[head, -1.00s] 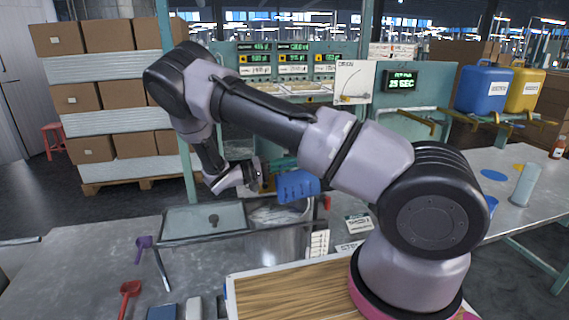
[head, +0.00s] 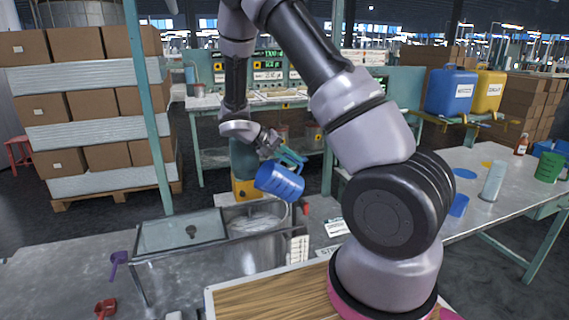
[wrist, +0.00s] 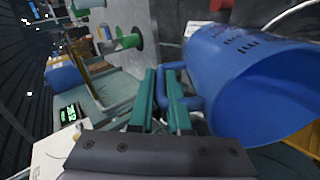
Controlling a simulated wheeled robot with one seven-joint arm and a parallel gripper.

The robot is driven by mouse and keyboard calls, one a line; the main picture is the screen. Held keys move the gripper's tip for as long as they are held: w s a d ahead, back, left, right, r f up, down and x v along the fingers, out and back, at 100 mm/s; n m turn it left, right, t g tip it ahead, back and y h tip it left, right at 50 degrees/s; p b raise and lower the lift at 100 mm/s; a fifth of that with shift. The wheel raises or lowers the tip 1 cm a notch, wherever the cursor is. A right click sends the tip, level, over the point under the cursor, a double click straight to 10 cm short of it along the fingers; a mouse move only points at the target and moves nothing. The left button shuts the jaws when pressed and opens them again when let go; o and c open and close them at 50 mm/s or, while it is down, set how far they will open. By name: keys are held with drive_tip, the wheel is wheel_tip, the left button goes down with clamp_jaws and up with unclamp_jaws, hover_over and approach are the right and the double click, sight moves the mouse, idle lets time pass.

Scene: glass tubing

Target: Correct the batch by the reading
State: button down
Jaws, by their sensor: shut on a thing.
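In the head view my gripper (head: 290,156) is shut on the handle of a blue jug (head: 279,181). The jug is tilted and held in the air above the right end of a metal tank. In the wrist view the green jaws (wrist: 159,98) close on the handle of the jug (wrist: 240,80), whose open mouth faces the lower right. I cannot see its contents. The tank (head: 222,257) has a lid (head: 182,230) over its left part, and pale material (head: 257,220) shows in its open right part. Green-lit readouts (head: 268,65) stand behind; their digits are too small to read surely.
A purple scoop (head: 119,262) and a red scoop (head: 105,308) lie on the bench at left. A blue canister (head: 451,92) and a yellow canister (head: 489,92) stand on a rack at right. The right table holds a small blue cup (head: 459,205), a pale cylinder (head: 493,181) and a green container (head: 549,166).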

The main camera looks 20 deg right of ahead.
sight(295, 176)
drive_tip(key=y, duration=0.2)
drive_tip(key=d+f+y, duration=0.2)
drive_tip(key=y, duration=0.1)
drive_tip(key=shift+d+y, duration=0.15)
drive_tip(key=shift+y, duration=0.15)
drive_tip(key=f+y, duration=0.2)
drive_tip(key=a+f+y, duration=0.1)
drive_tip(key=f+y, duration=0.1)
drive_tip(key=shift+a+f, duration=0.1)
drive_tip(key=shift+f, duration=0.15)
drive_tip(key=shift+y, duration=0.5)
drive_tip(key=shift+a+r, duration=0.1)
drive_tip(key=shift+r, duration=1.8)
